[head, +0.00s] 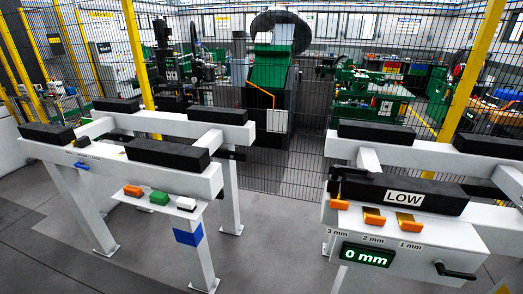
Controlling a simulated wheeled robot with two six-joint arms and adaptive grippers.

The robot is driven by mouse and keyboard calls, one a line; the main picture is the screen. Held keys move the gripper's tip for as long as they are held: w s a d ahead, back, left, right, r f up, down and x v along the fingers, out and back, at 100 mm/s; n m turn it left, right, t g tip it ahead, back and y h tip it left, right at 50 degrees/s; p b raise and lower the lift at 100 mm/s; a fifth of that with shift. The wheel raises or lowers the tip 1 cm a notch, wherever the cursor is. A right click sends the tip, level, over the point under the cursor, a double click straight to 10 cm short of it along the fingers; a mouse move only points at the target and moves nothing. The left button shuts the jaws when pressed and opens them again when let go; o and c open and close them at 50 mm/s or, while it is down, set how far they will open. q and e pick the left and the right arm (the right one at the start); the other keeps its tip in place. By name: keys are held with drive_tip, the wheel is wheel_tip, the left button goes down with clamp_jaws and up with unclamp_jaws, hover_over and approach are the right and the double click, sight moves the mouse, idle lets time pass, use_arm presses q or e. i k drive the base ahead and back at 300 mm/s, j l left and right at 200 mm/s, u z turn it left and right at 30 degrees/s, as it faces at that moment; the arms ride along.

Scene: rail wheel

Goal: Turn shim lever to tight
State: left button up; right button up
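A white stand (400,240) at the right carries a black block with a white "LOW" label (404,198). Orange pieces (373,216) sit on its front above marks reading 3 mm, 2 mm and 1 mm. No "tight" mark is readable. A small dark upright part (337,184) stands at the block's left end. Neither of my grippers is in view.
A second white stand (160,178) at the left has black pads and orange, green and white blocks (159,197) on a shelf. Grey floor (275,240) lies clear between the stands. A wire fence (310,150) with yellow posts closes off machines behind.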

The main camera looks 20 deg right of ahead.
sight(440, 269)
drive_tip(key=z, duration=1.55)
